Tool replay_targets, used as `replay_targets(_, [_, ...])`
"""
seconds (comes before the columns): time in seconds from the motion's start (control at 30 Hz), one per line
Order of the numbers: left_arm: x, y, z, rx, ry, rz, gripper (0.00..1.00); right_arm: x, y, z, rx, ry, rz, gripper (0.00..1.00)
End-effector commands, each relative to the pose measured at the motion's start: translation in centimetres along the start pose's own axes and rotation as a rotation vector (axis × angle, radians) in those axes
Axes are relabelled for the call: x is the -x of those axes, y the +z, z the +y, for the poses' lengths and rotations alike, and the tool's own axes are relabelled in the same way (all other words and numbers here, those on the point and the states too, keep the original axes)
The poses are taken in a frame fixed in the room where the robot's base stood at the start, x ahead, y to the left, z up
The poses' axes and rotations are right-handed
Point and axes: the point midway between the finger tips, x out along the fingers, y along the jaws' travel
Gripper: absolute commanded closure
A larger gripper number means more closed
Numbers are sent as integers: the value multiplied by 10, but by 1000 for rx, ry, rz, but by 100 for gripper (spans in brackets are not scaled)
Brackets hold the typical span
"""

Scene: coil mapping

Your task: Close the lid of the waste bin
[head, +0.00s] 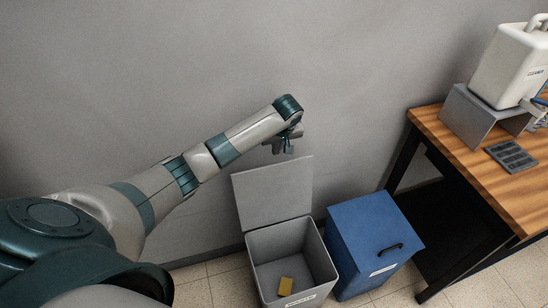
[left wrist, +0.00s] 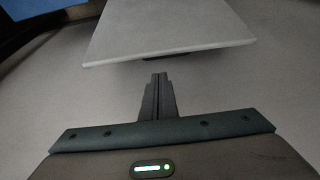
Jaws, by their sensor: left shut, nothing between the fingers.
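The grey waste bin (head: 250,251) stands on the floor against the wall, with a small yellow block (head: 286,286) inside and a label on its front. Its grey lid (head: 273,193) stands open, raised upright at the back of the bin. My left gripper (head: 288,149) is above the lid's top edge, near its right part. In the left wrist view the gripper (left wrist: 159,78) is shut and empty, with its tips just short of the lid's edge (left wrist: 170,36). Whether the tips touch the lid cannot be told. My right gripper is not in view.
A blue bin (head: 365,237) with a closed lid and dark handle stands close to the right of the grey bin. A wooden table (head: 476,165) at the right holds a white container (head: 508,65) on a grey stand and a dark tray (head: 511,156). The grey wall is close behind.

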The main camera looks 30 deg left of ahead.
Motion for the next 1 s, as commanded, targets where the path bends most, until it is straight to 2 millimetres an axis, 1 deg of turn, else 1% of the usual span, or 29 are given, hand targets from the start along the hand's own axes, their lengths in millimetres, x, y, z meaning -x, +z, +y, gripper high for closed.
replay_targets(0.23, [-33,0,-1,0,-3,-1,100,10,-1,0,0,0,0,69])
replay_targets(0.5, [-67,0,0,-1,-2,0,100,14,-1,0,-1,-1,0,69])
replay_targets(0.7, [-80,0,0,-1,-1,0,100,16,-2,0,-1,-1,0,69])
replay_targets(1.0, [-83,0,0,-1,0,0,100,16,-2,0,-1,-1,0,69])
